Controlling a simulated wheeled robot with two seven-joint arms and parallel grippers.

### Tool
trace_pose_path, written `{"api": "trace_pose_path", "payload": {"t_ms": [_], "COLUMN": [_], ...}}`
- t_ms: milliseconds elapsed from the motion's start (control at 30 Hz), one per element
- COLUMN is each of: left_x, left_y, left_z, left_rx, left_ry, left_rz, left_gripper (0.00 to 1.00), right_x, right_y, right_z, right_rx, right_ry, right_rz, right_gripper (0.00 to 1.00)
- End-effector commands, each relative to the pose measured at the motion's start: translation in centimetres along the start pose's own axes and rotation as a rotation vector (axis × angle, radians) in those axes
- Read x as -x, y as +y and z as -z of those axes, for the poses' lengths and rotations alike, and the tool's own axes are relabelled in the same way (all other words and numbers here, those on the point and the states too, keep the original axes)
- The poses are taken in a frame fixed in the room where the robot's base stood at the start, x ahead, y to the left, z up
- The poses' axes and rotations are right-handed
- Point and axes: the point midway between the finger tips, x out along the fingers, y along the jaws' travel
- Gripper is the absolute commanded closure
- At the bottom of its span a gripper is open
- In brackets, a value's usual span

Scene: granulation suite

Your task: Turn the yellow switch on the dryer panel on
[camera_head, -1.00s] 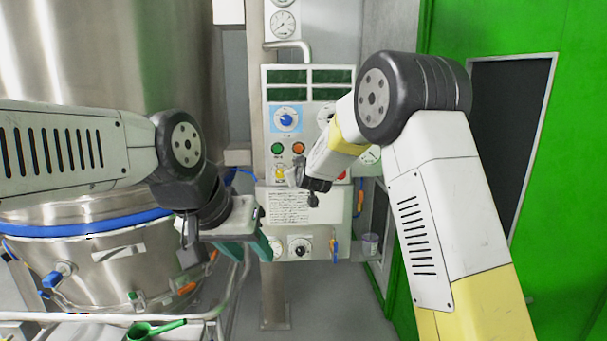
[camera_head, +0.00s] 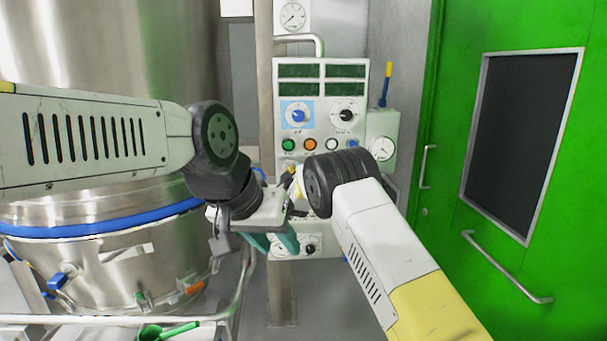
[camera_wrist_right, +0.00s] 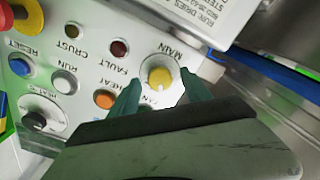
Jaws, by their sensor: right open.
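The yellow switch (camera_wrist_right: 160,77) is a round knob with a white pointer mark, on a white collar labelled MAIN. It sits on the white dryer panel (camera_wrist_right: 85,60). In the right wrist view my right gripper (camera_wrist_right: 161,93) is open, with one teal finger on each side of the knob's lower part. I cannot tell whether they touch it. In the head view the right gripper and the switch are hidden behind my right wrist, in front of the dryer panel (camera_head: 319,103). My left gripper (camera_head: 273,242) is open and empty, below and left of the right wrist.
An orange button (camera_wrist_right: 104,99) and a dark red lamp (camera_wrist_right: 120,48) are close to the knob. A blue button (camera_wrist_right: 20,66) and a black knob (camera_wrist_right: 35,120) are farther left. A steel vessel (camera_head: 110,50) stands left, a green door (camera_head: 455,100) right.

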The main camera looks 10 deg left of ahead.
Motion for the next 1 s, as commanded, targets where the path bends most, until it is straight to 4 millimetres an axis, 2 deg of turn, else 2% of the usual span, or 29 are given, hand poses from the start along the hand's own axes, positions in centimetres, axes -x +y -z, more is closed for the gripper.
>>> {"api": "trace_pose_path", "payload": {"t_ms": [200,467,767,1000], "left_x": [0.0,0.0,0.0,0.0], "left_y": [0.0,0.0,0.0,0.0], "left_z": [0.0,0.0,0.0,0.0], "left_rx": [0.0,0.0,0.0,0.0], "left_ry": [0.0,0.0,0.0,0.0], "left_rz": [0.0,0.0,0.0,0.0], "left_gripper": [0.6,0.6,0.6,0.6], "right_x": [-1.2,-1.27,-1.25,-1.24], "right_y": [-0.05,-0.02,-0.02,-0.03], "right_z": [-0.01,0.01,0.01,0.0], "right_rx": [0.0,0.0,-0.001,-0.015], "right_ry": [0.0,0.0,0.0,0.0], "right_rz": [0.002,0.001,0.001,0.002], "right_gripper": [0.44,0.44,1.0,1.0]}}
